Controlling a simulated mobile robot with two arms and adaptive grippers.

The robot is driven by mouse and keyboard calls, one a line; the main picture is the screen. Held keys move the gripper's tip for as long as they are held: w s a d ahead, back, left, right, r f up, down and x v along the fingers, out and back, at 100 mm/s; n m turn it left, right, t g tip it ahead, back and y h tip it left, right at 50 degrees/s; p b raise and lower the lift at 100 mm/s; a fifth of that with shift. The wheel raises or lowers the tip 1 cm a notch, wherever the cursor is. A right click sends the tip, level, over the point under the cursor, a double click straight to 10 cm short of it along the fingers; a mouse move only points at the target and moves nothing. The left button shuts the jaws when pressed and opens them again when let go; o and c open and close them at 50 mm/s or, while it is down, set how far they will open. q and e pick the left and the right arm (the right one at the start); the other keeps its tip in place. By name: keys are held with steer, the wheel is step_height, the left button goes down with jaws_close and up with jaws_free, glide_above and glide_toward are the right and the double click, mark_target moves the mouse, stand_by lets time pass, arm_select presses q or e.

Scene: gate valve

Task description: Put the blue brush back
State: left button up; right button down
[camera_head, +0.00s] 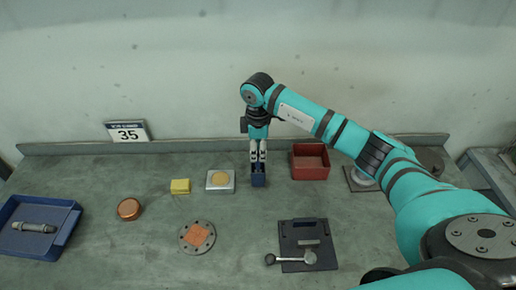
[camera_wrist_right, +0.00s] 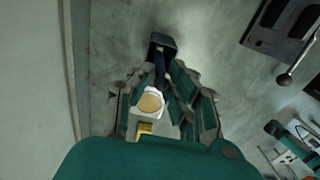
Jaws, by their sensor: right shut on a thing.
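My right gripper (camera_head: 258,156) points straight down near the back of the bench, directly above a small dark blue holder (camera_head: 258,178). In the right wrist view the gripper (camera_wrist_right: 160,80) is shut on the blue brush (camera_wrist_right: 160,66), a slim dark blue piece between the fingers. The brush's far end reaches the opening of the dark holder (camera_wrist_right: 163,42). I cannot tell how deep it sits inside. In the head view the fingers hide most of the brush. My left gripper is in neither view.
A red bin (camera_head: 310,174) stands just right of the holder. A pale plate with a yellow disc (camera_head: 220,180) and a yellow block (camera_head: 180,186) lie to its left. A dark clipboard-like plate (camera_head: 290,232) and a round flange (camera_head: 197,252) are in front. A blue tray (camera_head: 62,217) stands far left.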

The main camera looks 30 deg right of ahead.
steer(key=c, duration=1.3)
jaws_free()
steer(key=shift+f, duration=0.15)
steer(key=shift+b, duration=0.45)
steer(key=r+b, duration=0.1)
steer(key=r, duration=0.4)
steer(key=r+b, duration=0.1)
steer(key=r, duration=0.5)
steer(key=r+b, duration=0.2)
steer(key=r, duration=0.4)
steer(key=shift+w+d+r, duration=0.1)
steer(key=shift+w+r, duration=0.1)
steer(key=shift+w, duration=0.2)
steer(key=shift+f, duration=0.1)
